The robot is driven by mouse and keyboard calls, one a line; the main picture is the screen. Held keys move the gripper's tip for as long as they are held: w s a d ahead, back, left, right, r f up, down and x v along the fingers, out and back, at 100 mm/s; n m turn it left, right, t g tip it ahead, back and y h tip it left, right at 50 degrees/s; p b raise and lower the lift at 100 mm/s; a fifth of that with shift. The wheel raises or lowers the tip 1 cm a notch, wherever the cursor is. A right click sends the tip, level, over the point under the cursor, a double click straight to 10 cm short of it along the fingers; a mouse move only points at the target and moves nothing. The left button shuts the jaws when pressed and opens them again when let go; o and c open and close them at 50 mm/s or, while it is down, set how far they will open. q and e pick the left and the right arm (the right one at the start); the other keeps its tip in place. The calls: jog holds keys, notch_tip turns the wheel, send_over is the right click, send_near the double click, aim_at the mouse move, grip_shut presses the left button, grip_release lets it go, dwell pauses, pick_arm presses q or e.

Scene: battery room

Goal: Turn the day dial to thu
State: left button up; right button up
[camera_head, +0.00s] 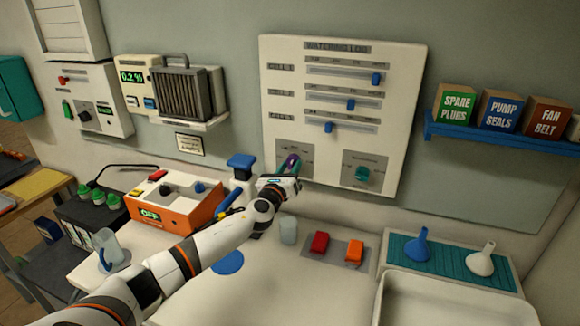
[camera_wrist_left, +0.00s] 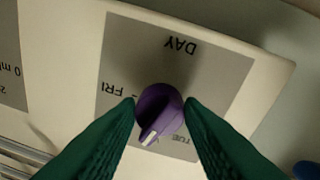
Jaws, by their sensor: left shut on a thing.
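The day dial (camera_wrist_left: 157,110) is a purple knob on a grey plate (camera_wrist_left: 205,72) marked DAY, on the white watering log board (camera_head: 343,55). In the left wrist view the plate is upside down, with FRI left of the knob and TUE to its lower right. The white pointer mark points down and slightly left in that view; the label it points at is hidden. My left gripper (camera_wrist_left: 160,104) has its green fingers on both sides of the knob, shut on it. In the head view, the gripper (camera_head: 287,172) covers part of the dial (camera_head: 292,160). My right gripper is out of view.
A teal knob (camera_head: 362,174) sits right of the day dial, and several blue sliders (camera_head: 351,104) are above. Below on the counter are a blue-topped bottle (camera_head: 241,166), a cup (camera_head: 288,230), and red and orange switches (camera_head: 319,243). An orange box (camera_head: 174,203) stands left.

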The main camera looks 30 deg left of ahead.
pick_arm(q)
jog(key=m+h+p, duration=0.1)
jog(key=m+p, duration=0.1)
jog(key=m, duration=0.3)
jog(key=shift+a+r+m, duration=0.1)
jog(key=shift+m, duration=0.5)
jog(key=o, duration=1)
jog(key=shift+s, duration=0.1)
jog(key=s, duration=0.4)
jog(key=s+d+b, duration=0.1)
jog(key=s, duration=0.2)
jog(key=s+f, duration=0.1)
jog(key=s, duration=0.3)
jog(key=shift+s+d+f, duration=0.1)
jog(key=shift+s+d, duration=0.2)
jog(key=shift+d, duration=0.1)
